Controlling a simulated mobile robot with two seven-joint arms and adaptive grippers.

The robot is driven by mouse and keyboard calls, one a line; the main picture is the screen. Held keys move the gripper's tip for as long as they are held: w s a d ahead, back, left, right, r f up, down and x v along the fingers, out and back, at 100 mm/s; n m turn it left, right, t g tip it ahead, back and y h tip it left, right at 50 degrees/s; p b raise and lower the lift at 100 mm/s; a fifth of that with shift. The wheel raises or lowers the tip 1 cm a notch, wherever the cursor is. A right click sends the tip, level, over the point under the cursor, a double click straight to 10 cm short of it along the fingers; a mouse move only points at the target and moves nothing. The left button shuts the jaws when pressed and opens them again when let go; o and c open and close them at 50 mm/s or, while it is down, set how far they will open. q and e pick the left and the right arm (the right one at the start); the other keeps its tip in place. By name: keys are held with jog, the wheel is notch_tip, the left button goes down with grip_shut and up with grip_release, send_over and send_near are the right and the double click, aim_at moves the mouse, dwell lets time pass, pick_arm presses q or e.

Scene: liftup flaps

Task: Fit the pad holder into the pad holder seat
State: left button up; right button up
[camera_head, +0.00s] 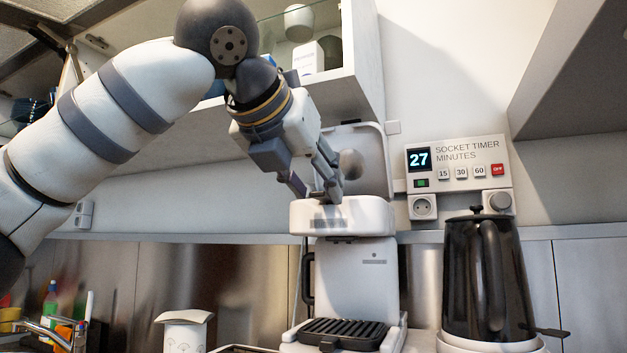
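The white coffee machine (355,275) stands in the middle, its lid (372,150) raised. The pad holder seat appears to be in the top of its head (368,218), but the opening is hidden from this low angle. My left gripper (318,194) points down at the top of the head, in front of the raised lid. Its fingertips are at the head's upper rim; I cannot tell whether they touch it or hold something. I cannot make out the pad holder. My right gripper is not in view.
A dark kettle (482,275) stands close to the right of the machine. A socket timer (455,165) reading 27 is on the wall. An open cabinet (358,60) hangs above my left gripper. A white canister (186,330) stands left, near the sink tap (50,333).

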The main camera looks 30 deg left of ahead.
pick_arm(q)
jog(key=v, duration=1.2)
